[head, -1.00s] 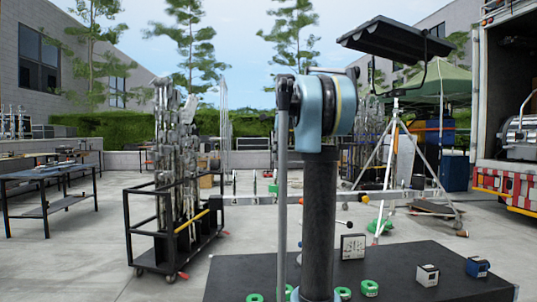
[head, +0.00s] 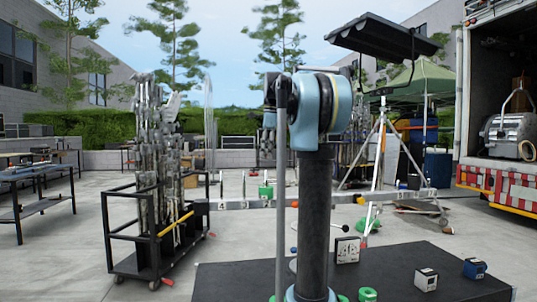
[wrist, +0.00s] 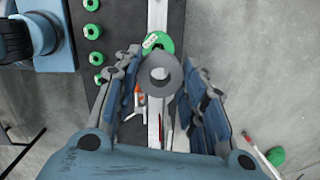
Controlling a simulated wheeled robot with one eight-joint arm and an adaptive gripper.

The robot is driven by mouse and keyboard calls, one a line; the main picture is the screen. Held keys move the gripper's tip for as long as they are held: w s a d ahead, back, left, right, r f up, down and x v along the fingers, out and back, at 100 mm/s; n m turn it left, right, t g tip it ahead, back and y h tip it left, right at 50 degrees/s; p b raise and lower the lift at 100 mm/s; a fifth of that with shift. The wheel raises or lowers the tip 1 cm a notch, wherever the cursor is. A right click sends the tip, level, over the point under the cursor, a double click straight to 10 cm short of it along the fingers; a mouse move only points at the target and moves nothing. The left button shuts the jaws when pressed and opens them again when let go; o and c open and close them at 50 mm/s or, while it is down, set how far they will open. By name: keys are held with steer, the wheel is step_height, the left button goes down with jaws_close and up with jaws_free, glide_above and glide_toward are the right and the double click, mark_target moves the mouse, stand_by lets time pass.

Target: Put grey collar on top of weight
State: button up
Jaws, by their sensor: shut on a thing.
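The grey collar (wrist: 160,74) is a ring with a round hole, between the two fingers of my gripper (wrist: 161,84) in the wrist view. The gripper is shut on it. A green weight with a pale label (wrist: 157,42) lies on the long pale beam just beyond the collar, partly covered by the collar's edge. It shows as a green block on the beam in the head view (head: 265,191). I cannot tell the collar's height above the beam. In the head view, my arm hides the gripper tips.
The black table (head: 400,275) carries a dial box (head: 347,250), two small cubes and green weights; several green weights (wrist: 95,31) line it in the wrist view. A black cart of metal parts (head: 150,225) stands left, a white tripod (head: 378,160) right.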

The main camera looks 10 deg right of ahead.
mark_target(266, 178)
steer(key=shift+f, duration=0.2)
steer(key=shift+f, duration=5.35)
steer(key=shift+f, duration=0.1)
steer(key=o, duration=0.8)
steer(key=shift+c, duration=0.2)
steer(key=r, duration=0.4)
steer(key=d+r, duration=0.1)
steer(key=r, duration=0.7)
steer(key=shift+s+d, duration=0.1)
steer(key=shift+d, duration=0.1)
steer(key=shift+f, duration=0.1)
